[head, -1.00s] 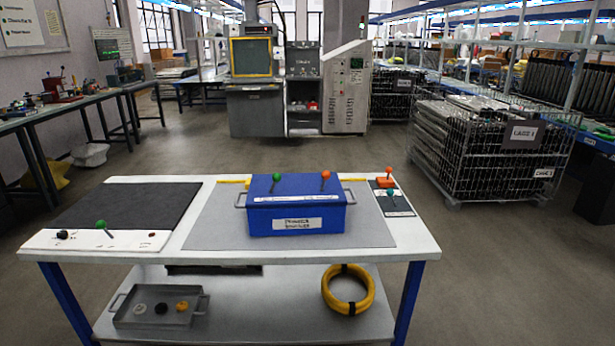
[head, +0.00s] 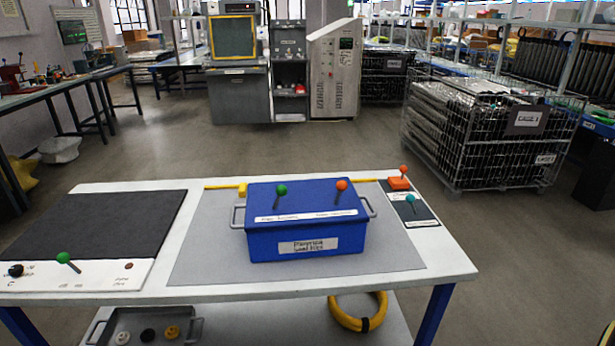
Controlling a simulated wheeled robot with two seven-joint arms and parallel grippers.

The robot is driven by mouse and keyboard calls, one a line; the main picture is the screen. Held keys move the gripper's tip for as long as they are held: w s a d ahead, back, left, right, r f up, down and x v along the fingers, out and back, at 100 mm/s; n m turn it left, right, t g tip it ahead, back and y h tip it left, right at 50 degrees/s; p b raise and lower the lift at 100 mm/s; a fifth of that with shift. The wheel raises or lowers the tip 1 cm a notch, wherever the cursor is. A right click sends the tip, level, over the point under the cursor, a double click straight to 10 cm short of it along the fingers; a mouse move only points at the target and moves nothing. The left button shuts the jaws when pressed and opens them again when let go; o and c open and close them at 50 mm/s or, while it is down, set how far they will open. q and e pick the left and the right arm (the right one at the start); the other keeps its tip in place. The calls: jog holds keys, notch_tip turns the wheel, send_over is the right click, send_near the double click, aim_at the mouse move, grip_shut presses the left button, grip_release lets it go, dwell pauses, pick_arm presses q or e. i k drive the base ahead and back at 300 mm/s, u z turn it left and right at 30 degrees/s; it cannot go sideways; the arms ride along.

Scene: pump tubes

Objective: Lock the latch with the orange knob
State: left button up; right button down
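A blue box (head: 300,228) with a white label on its front stands on the grey mat of the table. Two knobbed levers rise from its lid: a green knob (head: 282,189) on the left and an orange knob (head: 342,185) on the right. Both levers lean slightly right. Another orange knob (head: 403,170) sits on an orange block at the table's right rear, with a teal knob (head: 410,199) in front of it. Neither of my grippers shows in the head view.
The white table (head: 440,262) has a dark mat (head: 95,222) at left and a green-knobbed lever (head: 63,258) on a white strip. A yellow hose coil (head: 357,312) and a grey tray (head: 140,322) are on the lower shelf. A wire cage (head: 490,135) stands behind right.

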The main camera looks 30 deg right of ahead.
aim_at(341, 186)
jog(key=z, duration=0.6)
jog(key=i, duration=0.8)
jog(key=z, duration=0.9)
